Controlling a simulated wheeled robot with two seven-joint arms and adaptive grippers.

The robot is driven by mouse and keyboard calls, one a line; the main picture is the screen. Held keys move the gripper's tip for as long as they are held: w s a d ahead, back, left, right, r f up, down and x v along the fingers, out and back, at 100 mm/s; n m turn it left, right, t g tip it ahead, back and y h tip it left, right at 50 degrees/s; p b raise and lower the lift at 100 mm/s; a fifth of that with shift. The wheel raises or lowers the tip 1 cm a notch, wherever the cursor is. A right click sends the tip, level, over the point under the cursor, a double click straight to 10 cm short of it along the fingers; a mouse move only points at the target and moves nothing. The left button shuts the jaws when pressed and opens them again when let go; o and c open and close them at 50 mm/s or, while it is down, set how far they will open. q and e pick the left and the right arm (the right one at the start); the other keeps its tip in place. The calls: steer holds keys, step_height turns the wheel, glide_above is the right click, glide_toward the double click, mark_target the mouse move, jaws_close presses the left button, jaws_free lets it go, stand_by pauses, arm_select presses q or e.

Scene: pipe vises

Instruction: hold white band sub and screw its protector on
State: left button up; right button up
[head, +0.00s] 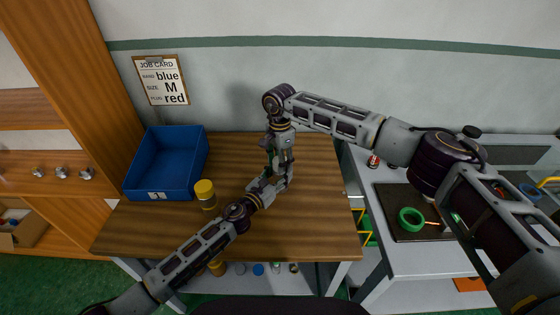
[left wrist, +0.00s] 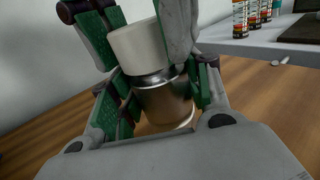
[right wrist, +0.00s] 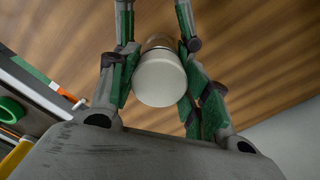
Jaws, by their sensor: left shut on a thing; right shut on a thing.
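A metal sub (left wrist: 168,105) stands nearly upright in the left wrist view, with a pale band near its lower end. A white protector (left wrist: 138,45) sits on top of it, with a bright metal collar showing just below. My left gripper (head: 272,180) is shut around the metal body from the side. My right gripper (head: 279,158) comes down from above and is shut on the white protector, which also shows end-on in the right wrist view (right wrist: 160,80). In the head view the grippers mostly hide both parts. I cannot tell how far the threads are engaged.
A blue bin (head: 148,186) stands at the back left of the wooden table (head: 315,220). A yellow-capped piece (head: 206,194) stands near it. A job card (head: 161,80) hangs on the wall. The right bench holds a dark mat with a green ring (head: 411,219). The table's right side is clear.

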steer(key=shift+o, duration=0.2)
steer(key=shift+d+f, duration=0.2)
steer(key=shift+f, duration=0.6)
stand_by(0.5)
steer(key=o, duration=0.6)
steer(key=shift+c, duration=0.2)
steer(key=shift+a+r, duration=0.2)
steer(key=shift+r, duration=2)
steer(key=c, duration=0.9)
steer(key=shift+f, duration=0.45)
